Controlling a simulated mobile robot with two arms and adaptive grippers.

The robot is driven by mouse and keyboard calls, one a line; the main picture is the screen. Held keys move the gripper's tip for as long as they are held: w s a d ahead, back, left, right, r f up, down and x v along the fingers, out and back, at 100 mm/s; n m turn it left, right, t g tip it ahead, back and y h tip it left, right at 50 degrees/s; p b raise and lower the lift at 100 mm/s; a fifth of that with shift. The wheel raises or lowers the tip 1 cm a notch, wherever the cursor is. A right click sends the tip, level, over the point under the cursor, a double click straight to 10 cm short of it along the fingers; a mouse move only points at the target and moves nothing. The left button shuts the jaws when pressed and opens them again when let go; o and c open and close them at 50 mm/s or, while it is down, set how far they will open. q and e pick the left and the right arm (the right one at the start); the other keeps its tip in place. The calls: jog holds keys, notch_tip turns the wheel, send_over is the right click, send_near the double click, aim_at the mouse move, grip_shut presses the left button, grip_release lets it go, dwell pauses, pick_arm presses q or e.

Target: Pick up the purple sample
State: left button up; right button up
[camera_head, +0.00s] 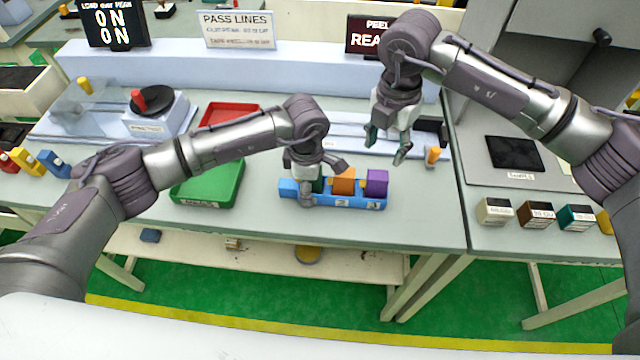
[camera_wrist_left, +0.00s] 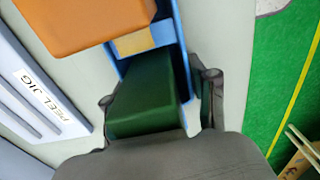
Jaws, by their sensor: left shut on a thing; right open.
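The purple sample (camera_head: 377,182) sits in the right end slot of a blue rack (camera_head: 350,203) at the front of the table. An orange sample (camera_head: 344,180) stands to its left, and it also shows in the left wrist view (camera_wrist_left: 85,22). My left gripper (camera_head: 314,190) is at the rack's left part, shut on a dark green sample (camera_wrist_left: 148,98) that is still between the rack's walls. In the head view the fingers mostly hide this sample. My right gripper (camera_head: 388,150) is open and empty, above and behind the purple sample.
A green tray (camera_head: 208,192) and a red tray (camera_head: 228,112) lie left of the rack. An orange peg (camera_head: 433,156) stands to its right. Several labelled blocks (camera_head: 537,214) line the right table's front edge. A dark pad (camera_head: 514,152) lies behind them.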

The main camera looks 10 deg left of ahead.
jog(key=w+a+r+n+y, duration=0.1)
jog(key=a+r+n+y, duration=0.3)
jog(key=a+r+y, duration=0.55)
jog(key=s+a+r+m+t+y, duration=0.1)
jog(key=s+a+r+m+y, duration=0.1)
jog(key=s+a+r+y, duration=0.25)
jog(key=s+a+r+m+y, duration=0.1)
jog(key=s+a+m+y, duration=0.1)
jog(key=s+a+y, duration=0.35)
jog(key=w+m+t+y, duration=0.2)
jog(key=w+m+t, duration=0.1)
jog(key=m+t, duration=0.5)
jog(key=m+t+h, duration=0.6)
jog(key=m+h, duration=1.5)
jog(key=h, duration=0.1)
send_near(378, 183)
jog(key=shift+y, duration=0.25)
jog(key=x, duration=0.5)
jog(key=shift+w+r, duration=0.3)
jog(key=shift+w, duration=0.1)
jog(key=shift+f+x, duration=0.2)
jog(key=shift+x, duration=1.35)
jog(key=shift+f+x, duration=0.2)
jog(key=shift+x, duration=1.3)
jog(key=shift+s+d, duration=0.15)
